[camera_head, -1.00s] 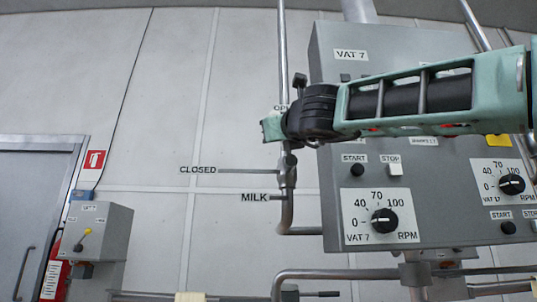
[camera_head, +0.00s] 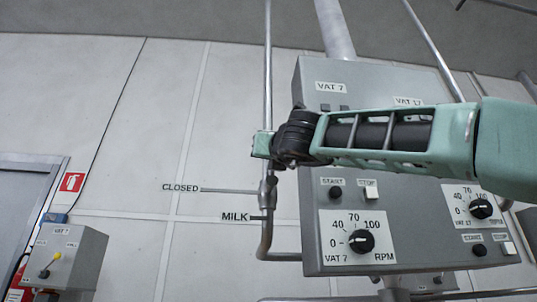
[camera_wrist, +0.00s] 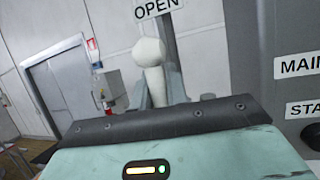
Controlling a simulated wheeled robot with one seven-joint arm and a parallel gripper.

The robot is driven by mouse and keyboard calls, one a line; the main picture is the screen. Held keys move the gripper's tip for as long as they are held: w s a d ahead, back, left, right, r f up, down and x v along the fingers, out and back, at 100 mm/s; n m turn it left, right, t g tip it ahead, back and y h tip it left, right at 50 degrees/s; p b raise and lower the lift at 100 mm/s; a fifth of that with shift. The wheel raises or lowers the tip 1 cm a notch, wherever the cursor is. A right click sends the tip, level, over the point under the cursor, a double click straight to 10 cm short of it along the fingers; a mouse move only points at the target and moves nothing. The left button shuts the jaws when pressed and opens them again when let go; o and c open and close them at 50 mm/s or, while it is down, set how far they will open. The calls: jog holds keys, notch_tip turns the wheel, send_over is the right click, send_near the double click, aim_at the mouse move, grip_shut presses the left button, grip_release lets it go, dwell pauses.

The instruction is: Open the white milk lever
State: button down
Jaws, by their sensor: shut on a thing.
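The white milk lever (camera_wrist: 150,58) shows in the wrist view as a pale shaft with a round knob, pointing up just below the OPEN sign (camera_wrist: 158,7). Grey finger parts flank its shaft, and my gripper (camera_wrist: 160,92) is shut on it. In the head view my gripper (camera_head: 262,145) is at the vertical pipe (camera_head: 267,70), above the valve body (camera_head: 267,192), and hides the lever and the OPEN sign. The CLOSED sign (camera_head: 180,187) and the MILK sign (camera_head: 234,217) are lower on the left.
A grey VAT 7 control panel (camera_head: 312,200) with dials and buttons stands right behind my arm. A smaller grey box (camera_head: 75,258) and a door (camera_head: 20,215) are at the lower left. The wall left of the pipe is mostly bare.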

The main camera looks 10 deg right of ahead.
jog(key=c, duration=1.4)
grip_release()
jog(key=shift+d, duration=0.1)
jog(key=b+v, duration=0.5)
jog(key=v, duration=1.2)
jog(key=shift+s, duration=0.2)
